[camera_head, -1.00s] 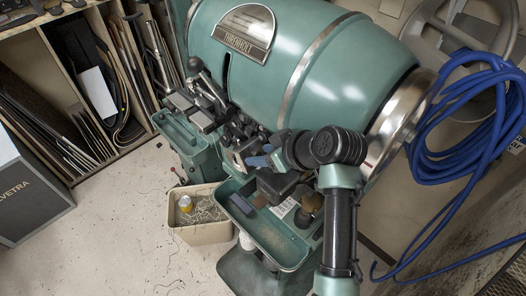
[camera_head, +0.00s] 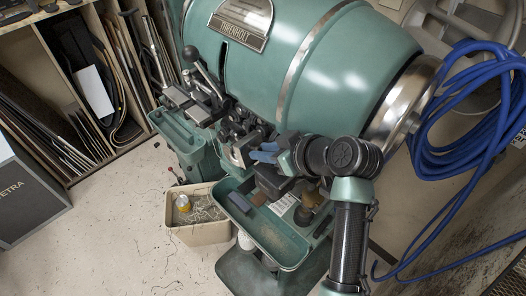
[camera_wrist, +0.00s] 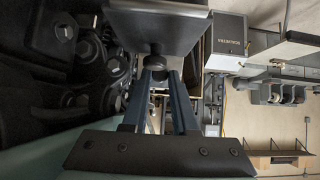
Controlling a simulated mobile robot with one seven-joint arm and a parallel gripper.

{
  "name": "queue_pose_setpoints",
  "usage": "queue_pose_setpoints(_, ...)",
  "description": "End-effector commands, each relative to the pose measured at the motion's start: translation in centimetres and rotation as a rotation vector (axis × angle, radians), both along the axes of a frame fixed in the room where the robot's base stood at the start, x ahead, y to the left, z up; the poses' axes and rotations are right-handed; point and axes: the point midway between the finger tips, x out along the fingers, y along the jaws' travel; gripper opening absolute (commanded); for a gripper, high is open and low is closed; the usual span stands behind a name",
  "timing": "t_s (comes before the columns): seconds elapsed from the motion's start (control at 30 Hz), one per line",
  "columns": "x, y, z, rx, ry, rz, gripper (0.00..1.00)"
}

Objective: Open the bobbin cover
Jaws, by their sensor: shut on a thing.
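The bobbin cover appears to be the dark plate (camera_wrist: 158,28) with a small round knob (camera_wrist: 156,50) in the wrist view. My gripper (camera_wrist: 157,70) has its two blue-grey fingers closed together on that knob. In the head view my gripper (camera_head: 256,154) shows as blue-grey fingers at the front of the green stitching machine (camera_head: 300,60), above a dark block (camera_head: 272,182). The cover's hinge and how far it stands open cannot be told. My wrist and the machine's dark parts hide some of the contact.
A green tray (camera_head: 268,232) is below my arm, with a beige bin (camera_head: 200,232) to its left. Dark levers and clamps (camera_head: 205,95) crowd the machine's front. Coiled blue hose (camera_head: 470,110) hangs at right.

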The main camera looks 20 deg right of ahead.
Motion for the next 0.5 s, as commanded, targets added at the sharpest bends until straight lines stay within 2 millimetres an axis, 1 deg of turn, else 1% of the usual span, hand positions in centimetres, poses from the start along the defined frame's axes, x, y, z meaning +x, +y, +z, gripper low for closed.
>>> queue_pose_setpoints(0.17,0.02,0.01,0.13,-0.001,0.001,0.001,0.00)
queue_pose_setpoints(0.2,0.02,0.01,0.13,-0.001,0.001,0.001,0.34)
queue_pose_setpoints(0.27,0.02,0.01,0.13,-0.001,0.001,0.001,0.45)
queue_pose_setpoints(0.3,0.02,0.01,0.13,-0.001,0.001,0.001,0.52)
queue_pose_setpoints(0.33,0.03,0.01,0.12,-0.001,0.001,0.001,0.57)
queue_pose_setpoints(0.5,0.02,0.01,0.10,-0.001,0.002,0.001,0.57)
